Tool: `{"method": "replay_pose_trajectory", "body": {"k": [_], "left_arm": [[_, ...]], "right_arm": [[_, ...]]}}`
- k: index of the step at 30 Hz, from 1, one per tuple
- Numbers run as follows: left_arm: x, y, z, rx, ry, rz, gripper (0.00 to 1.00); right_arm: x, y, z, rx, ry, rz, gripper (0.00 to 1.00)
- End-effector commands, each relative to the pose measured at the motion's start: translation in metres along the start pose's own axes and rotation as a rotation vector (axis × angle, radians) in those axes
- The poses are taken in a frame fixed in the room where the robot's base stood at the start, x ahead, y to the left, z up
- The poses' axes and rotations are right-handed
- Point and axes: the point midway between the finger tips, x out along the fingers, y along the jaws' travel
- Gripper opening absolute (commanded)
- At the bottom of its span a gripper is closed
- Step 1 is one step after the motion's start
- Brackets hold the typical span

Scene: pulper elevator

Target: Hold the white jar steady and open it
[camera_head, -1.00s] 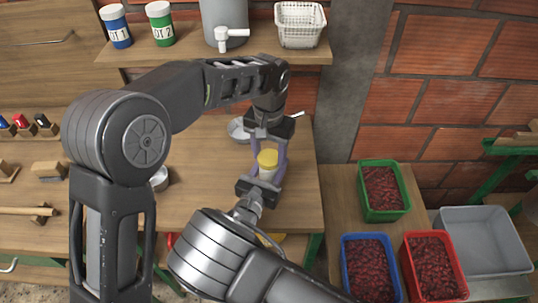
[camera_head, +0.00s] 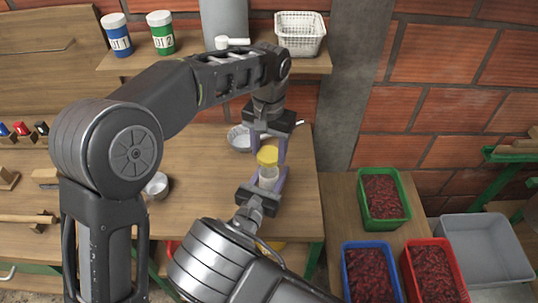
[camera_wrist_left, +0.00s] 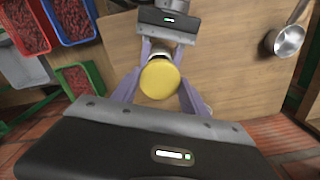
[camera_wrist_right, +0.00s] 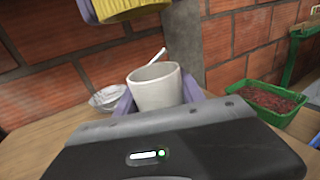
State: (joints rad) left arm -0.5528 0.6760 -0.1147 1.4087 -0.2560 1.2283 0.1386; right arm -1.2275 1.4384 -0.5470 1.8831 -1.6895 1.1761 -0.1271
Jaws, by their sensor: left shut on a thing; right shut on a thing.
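The white jar (camera_head: 268,178) stands upright with its mouth open, between the fingers of my right gripper (camera_head: 267,184), which is shut on it. The right wrist view shows the jar (camera_wrist_right: 157,88) and its bare rim close up. The yellow lid (camera_head: 267,155) is in my left gripper (camera_head: 267,149), which is shut on it. In the right wrist view the lid (camera_wrist_right: 130,8) is above the jar, with a clear gap between them. The left wrist view shows the lid (camera_wrist_left: 160,79) from above, partly hiding the jar (camera_wrist_left: 162,48).
The wooden table (camera_head: 215,205) bears a metal bowl (camera_head: 238,138) behind the jar and a metal pot (camera_head: 157,185) to the left. Green (camera_head: 382,222), blue (camera_head: 348,260) and red (camera_head: 407,270) crates stand to the right. A shelf (camera_head: 190,58) is at the back.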

Motion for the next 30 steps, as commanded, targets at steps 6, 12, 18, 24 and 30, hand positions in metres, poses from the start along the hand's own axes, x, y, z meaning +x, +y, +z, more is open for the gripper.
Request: {"method": "replay_pose_trajectory", "body": {"k": [6,12,18,24,30], "left_arm": [[0.000,0.000,0.000,0.001,0.000,0.000,0.03],[0.000,0.000,0.000,0.001,0.000,0.000,0.03],[0.000,0.000,0.000,0.001,0.000,0.000,0.03],[0.001,0.000,0.000,0.001,0.000,0.000,0.03],[0.007,0.000,0.000,0.001,0.000,0.000,0.03]], "right_arm": [[0.000,0.000,0.000,0.000,0.000,0.000,0.49],[0.000,0.000,0.000,0.000,0.000,0.000,0.66],[0.000,0.000,0.000,0.000,0.000,0.000,0.72],[-0.002,0.000,0.000,0.001,0.000,0.000,0.72],[-0.023,0.001,-0.002,0.000,0.000,0.002,0.72]]}}
